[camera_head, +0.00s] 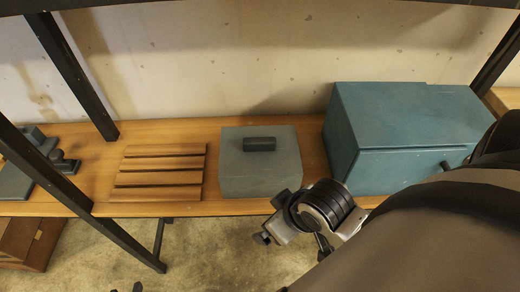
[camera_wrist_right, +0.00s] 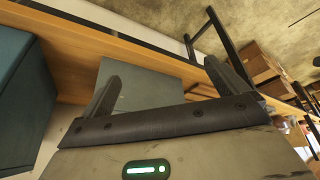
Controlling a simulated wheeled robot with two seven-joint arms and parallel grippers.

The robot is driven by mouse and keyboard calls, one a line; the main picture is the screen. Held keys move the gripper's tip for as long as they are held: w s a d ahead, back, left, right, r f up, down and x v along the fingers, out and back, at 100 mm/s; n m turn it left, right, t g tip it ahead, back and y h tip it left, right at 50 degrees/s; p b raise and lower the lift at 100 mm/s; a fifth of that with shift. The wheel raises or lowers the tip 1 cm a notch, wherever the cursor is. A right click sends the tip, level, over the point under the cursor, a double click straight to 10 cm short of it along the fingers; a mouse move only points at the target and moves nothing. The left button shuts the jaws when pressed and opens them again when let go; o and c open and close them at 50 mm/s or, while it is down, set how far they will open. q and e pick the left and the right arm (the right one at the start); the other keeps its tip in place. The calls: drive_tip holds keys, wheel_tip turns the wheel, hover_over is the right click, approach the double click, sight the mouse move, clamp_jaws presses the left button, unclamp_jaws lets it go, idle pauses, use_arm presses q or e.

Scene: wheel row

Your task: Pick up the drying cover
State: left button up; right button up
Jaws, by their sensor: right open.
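The drying cover appears to be the grey box (camera_head: 260,178) with a dark bar handle (camera_head: 259,144) on its top. It stands on the wooden bench between a slatted wooden rack and a teal cabinet. In the wrist view a plain grey face of the cover (camera_wrist_right: 150,88) shows behind and between my fingers; its handle cannot be made out there. My right gripper (camera_head: 264,238) is in front of the bench edge, near the cover's front right corner and apart from the handle. In the wrist view my right gripper (camera_wrist_right: 168,80) is open, its fingers spread. My left gripper is not seen.
A teal cabinet (camera_head: 400,120) stands close to the right of the cover. A slatted wooden rack (camera_head: 157,175) lies to its left. Dark posts (camera_head: 75,75) rise at the bench (camera_head: 218,127). Dark grey items (camera_head: 62,160) sit at far left. A wall stands behind.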

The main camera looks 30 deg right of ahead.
drive_tip(key=w+r+n+t, duration=1)
drive_tip(key=w+r+t, duration=0.1)
drive_tip(key=w+r, duration=0.7)
drive_tip(key=w+a+r+n+t+y, duration=0.2)
drive_tip(key=a+r+n+t+y, duration=0.4)
drive_tip(key=r+n, duration=0.5)
drive_tip(key=s+a+r+n+g+y, duration=0.2)
drive_tip(key=a+n+g+y, duration=0.4)
drive_tip(key=n, duration=0.4)
drive_tip(key=s+a+r+n+g+y, duration=0.15)
drive_tip(key=a+n+g+y, duration=0.25)
drive_tip(key=n+y, duration=0.4)
drive_tip(key=n+g+h, duration=1.2)
drive_tip(key=n+h, duration=0.9)
drive_tip(key=n, duration=0.4)
hover_over(260, 143)
wheel_tip(260, 143, down, 17)
wheel_tip(260, 143, down, 5)
drive_tip(key=shift+f, duration=0.1)
drive_tip(key=shift+f+p, duration=0.85)
drive_tip(key=shift+f, duration=2.1)
drive_tip(key=c, duration=1.3)
